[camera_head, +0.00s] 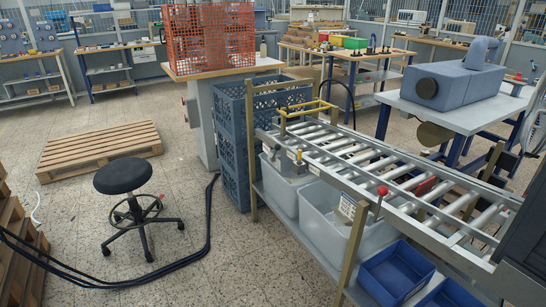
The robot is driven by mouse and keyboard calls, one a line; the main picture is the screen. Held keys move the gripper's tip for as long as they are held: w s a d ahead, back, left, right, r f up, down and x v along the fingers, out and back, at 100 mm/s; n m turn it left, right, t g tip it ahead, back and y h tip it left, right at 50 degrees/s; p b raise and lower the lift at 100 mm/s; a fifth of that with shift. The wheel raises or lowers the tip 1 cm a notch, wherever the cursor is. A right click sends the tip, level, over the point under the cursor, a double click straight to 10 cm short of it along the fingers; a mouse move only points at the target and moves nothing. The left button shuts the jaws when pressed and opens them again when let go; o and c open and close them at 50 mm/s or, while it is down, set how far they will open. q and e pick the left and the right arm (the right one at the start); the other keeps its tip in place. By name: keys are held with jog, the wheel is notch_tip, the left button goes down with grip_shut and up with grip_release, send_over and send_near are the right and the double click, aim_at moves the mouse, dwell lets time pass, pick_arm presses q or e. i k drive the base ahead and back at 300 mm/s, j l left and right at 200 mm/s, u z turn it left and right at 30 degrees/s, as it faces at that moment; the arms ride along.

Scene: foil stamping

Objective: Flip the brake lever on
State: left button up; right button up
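A lever with a red ball knob (382,190) stands on the near side rail of the roller conveyor (400,185). Its short stem looks roughly upright; I cannot tell from this view whether it is on or off. Another small fitting with a pale yellow top (299,155) sits further along the same rail. A small label plate (347,207) hangs beside the red-knob lever. Neither of my grippers is in view.
Grey bins (340,225) and blue trays (396,272) sit under the conveyor. A black stool (123,176), dark cables (209,215) and a wooden pallet (98,150) are on the floor at left. Blue crates (232,150) stand at the conveyor's far end. Floor around the stool is mostly clear.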

aim_at(278, 147)
jog(key=i+j, duration=0.2)
jog(key=i, duration=0.3)
jog(key=i+j+z, duration=0.1)
jog(key=i, duration=0.4)
jog(key=i+j, duration=0.35)
jog(key=i+j+z, duration=0.1)
jog(key=i+j, duration=0.15)
jog(key=i, duration=0.35)
jog(key=i+j, duration=0.3)
jog(key=i, duration=0.2)
jog(key=l+z, duration=0.05)
